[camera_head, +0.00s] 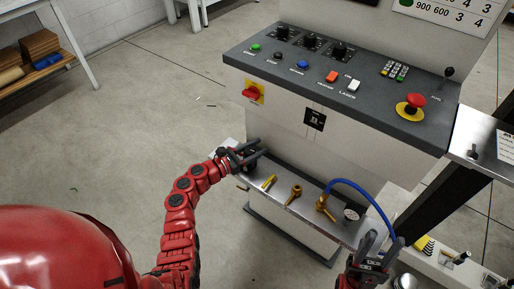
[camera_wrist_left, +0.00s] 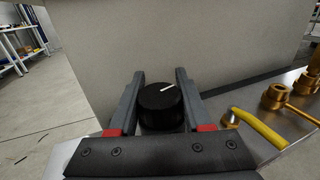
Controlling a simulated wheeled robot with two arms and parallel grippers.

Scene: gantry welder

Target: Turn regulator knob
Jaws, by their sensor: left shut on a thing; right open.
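The regulator knob (camera_wrist_left: 160,105) is a round black knob with a white pointer line, standing at the left end of the metal shelf. In the left wrist view it sits between the two fingers of my left gripper (camera_wrist_left: 159,98). In the head view my left gripper (camera_head: 250,153) reaches that end of the shelf, and its fingers mostly hide the knob. My left gripper is shut on the knob. My right gripper (camera_head: 376,246) is open and empty at the lower right, near the blue hose.
The metal shelf (camera_head: 270,203) holds a yellow-handled valve (camera_head: 269,182), brass fittings (camera_head: 293,194) and a gauge (camera_head: 351,214). A blue hose (camera_head: 362,188) arches over its right end. The control panel (camera_head: 340,75) overhangs the shelf. Open floor lies to the left.

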